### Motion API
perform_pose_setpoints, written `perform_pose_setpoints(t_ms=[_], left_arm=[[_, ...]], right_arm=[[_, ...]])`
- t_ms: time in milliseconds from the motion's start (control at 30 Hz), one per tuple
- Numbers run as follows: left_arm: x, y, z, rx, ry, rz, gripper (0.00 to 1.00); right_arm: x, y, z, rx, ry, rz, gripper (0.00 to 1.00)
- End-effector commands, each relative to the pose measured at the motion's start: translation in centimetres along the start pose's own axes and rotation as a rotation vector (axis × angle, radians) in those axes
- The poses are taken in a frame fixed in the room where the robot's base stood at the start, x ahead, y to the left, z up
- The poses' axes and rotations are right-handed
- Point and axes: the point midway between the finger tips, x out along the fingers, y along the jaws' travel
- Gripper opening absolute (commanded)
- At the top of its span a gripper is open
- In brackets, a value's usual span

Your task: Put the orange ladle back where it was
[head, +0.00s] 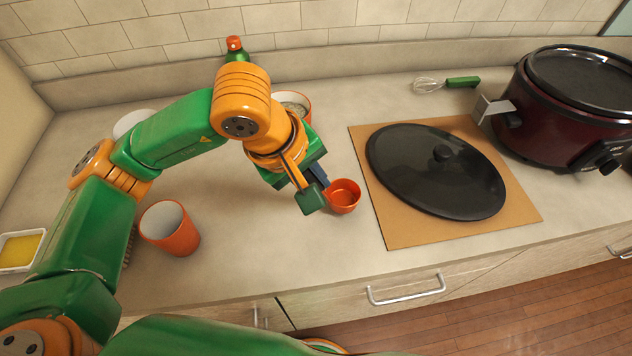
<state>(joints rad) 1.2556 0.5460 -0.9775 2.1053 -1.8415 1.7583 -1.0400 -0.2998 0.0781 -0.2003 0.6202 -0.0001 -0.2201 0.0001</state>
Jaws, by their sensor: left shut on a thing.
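The orange ladle's round bowl (343,196) shows just above the counter, between the orange cup and the cutting board. My left gripper (317,188) is shut on the ladle, right beside the bowl. The gripper and wrist hide most of the ladle's handle. I cannot tell whether the bowl touches the counter. My right gripper is not in view.
A dark lid (437,170) lies on a brown board (400,237). A red slow cooker (560,120) stands at right, a whisk (455,84) behind. An orange cup (170,229) stands at left; a bowl (304,103) and bottle (236,50) are behind my arm. The front middle counter is clear.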

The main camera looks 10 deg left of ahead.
Motion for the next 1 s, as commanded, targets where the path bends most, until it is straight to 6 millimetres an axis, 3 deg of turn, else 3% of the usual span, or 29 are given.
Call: perform_pose_setpoints(t_ms=[133,467,500,600,867,1000], left_arm=[[1.7,-0.7,0.1,0.001,-0.002,0.0,0.0],[2.1,-0.8,0.1,0.002,0.0,0.002,0.0],[2.0,-0.8,0.1,0.002,-0.001,0.001,0.25],[2.0,-0.7,0.1,0.002,-0.001,0.001,0.5],[1.9,-0.7,0.2,0.002,-0.001,0.001,0.5],[1.0,-0.6,0.1,0.002,0.001,0.004,0.5]], right_arm=[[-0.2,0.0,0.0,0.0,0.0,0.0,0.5],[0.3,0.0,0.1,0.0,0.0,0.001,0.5],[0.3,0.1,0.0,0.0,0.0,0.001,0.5],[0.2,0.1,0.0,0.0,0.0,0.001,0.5],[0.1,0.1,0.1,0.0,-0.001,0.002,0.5],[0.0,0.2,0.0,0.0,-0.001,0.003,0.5]])
